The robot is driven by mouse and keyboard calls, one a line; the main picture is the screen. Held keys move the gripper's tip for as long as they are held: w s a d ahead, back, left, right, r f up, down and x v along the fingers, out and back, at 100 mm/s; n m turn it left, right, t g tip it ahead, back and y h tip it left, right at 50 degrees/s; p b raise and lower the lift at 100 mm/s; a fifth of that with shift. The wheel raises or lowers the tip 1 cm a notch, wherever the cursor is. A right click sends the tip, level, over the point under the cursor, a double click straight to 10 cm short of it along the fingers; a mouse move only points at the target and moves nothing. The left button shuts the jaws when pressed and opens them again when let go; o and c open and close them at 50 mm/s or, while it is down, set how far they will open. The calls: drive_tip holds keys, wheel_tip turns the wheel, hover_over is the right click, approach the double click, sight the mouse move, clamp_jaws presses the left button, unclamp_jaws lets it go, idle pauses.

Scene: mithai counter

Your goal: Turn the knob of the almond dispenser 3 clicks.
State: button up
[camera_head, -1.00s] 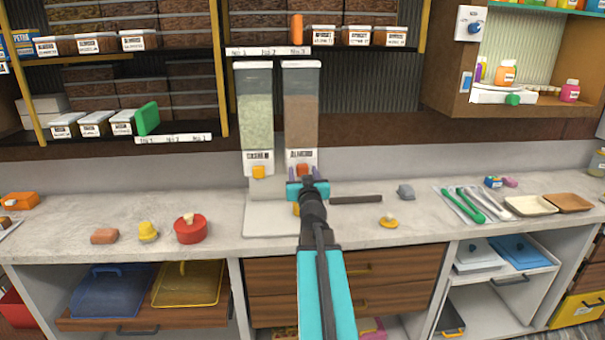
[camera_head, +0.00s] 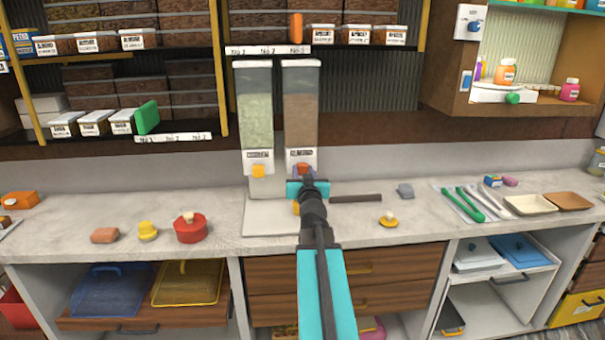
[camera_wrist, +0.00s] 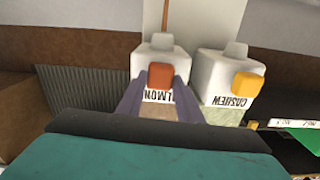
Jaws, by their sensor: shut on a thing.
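The almond dispenser (camera_head: 300,105) is the right one of two tall clear dispensers, filled with brown contents. Its label shows upside down in the wrist view, partly covered. Its orange-red knob (camera_wrist: 161,76) sits between my gripper's two purple fingers in the wrist view. My gripper (camera_head: 303,171) is shut on this knob, at the dispenser's front. In the head view my gripper hides most of the knob. The cashew dispenser (camera_head: 256,110), with pale green contents and a yellow knob (camera_wrist: 248,85), stands beside it.
A pale board (camera_head: 262,220) lies under the dispensers. A dark bar (camera_head: 355,198) and a yellow knobbed piece (camera_head: 388,221) lie to the right on the counter. A red pot (camera_head: 190,230) stands to the left. A shelf edge (camera_head: 268,50) runs above the dispensers.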

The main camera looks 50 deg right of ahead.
drive_tip(key=m, duration=0.8)
drive_tip(key=shift+d+m, duration=0.1)
drive_tip(key=shift+m, duration=0.2)
drive_tip(key=m, duration=0.4)
drive_tip(key=shift+s+m+p, duration=0.1)
drive_tip(key=shift+m+p, duration=0.2)
drive_tip(key=shift+p, duration=0.05)
drive_tip(key=shift+f+m, duration=0.1)
drive_tip(key=shift+m, duration=1.9)
drive_tip(key=o, duration=1.1)
